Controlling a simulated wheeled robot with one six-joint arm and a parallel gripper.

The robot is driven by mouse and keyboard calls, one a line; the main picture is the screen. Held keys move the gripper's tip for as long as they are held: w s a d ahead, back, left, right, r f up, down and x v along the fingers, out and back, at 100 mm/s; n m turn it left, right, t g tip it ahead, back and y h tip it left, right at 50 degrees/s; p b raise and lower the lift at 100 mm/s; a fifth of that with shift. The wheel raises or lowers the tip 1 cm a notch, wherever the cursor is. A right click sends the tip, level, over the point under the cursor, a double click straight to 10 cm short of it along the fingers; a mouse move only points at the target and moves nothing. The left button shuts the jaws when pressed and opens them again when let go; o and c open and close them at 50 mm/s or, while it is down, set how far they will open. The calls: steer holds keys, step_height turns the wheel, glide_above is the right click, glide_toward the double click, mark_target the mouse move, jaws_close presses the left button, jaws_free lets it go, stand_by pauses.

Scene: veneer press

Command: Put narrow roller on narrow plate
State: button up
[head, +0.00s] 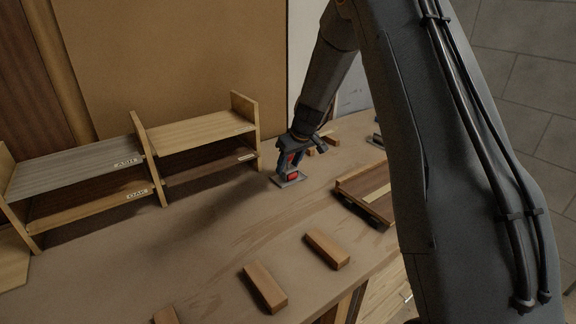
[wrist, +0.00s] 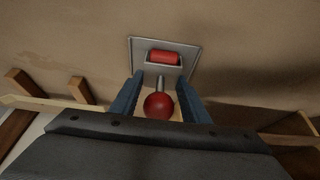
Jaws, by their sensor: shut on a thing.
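The narrow roller has a red cylinder (wrist: 164,57) in a grey frame and a red ball knob (wrist: 158,106). My gripper (head: 290,158) is shut on its handle, with the blue fingers on either side of the knob in the wrist view. A small grey plate (head: 281,183) lies on the bench below, and it also shows in the wrist view (wrist: 192,58). The red cylinder (head: 293,176) appears over the plate, within its outline. I cannot tell whether the roller touches the plate or is just above it.
A wooden shelf unit (head: 190,132) with ASH and OAK labels stands left of the gripper. Wooden blocks (head: 327,249) (head: 265,288) lie at the front. A dark item (head: 376,141) is partly hidden by my arm.

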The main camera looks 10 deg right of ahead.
steer(key=o, duration=1.1)
steer(key=shift+s+f, duration=0.3)
steer(key=shift+f, duration=0.2)
steer(key=o, duration=0.4)
steer(key=shift+w+r, duration=0.1)
steer(key=shift+r, duration=0.15)
steer(key=shift+r+p, duration=0.45)
steer(key=shift+p, duration=0.1)
steer(key=b+v, duration=0.4)
steer(key=v, duration=0.8)
steer(key=s+f+m+g, duration=0.1)
steer(key=s+f, duration=0.2)
steer(key=s, duration=0.7)
steer(key=s+a+f+m+g+h, duration=0.1)
steer(key=s+f+m, duration=0.1)
steer(key=s, duration=0.9)
steer(key=s+a+f+m+g+h, duration=0.1)
steer(key=s+f, duration=0.2)
steer(key=s, duration=0.8)
steer(key=shift+s+f, duration=0.1)
steer(key=shift+f, duration=0.2)
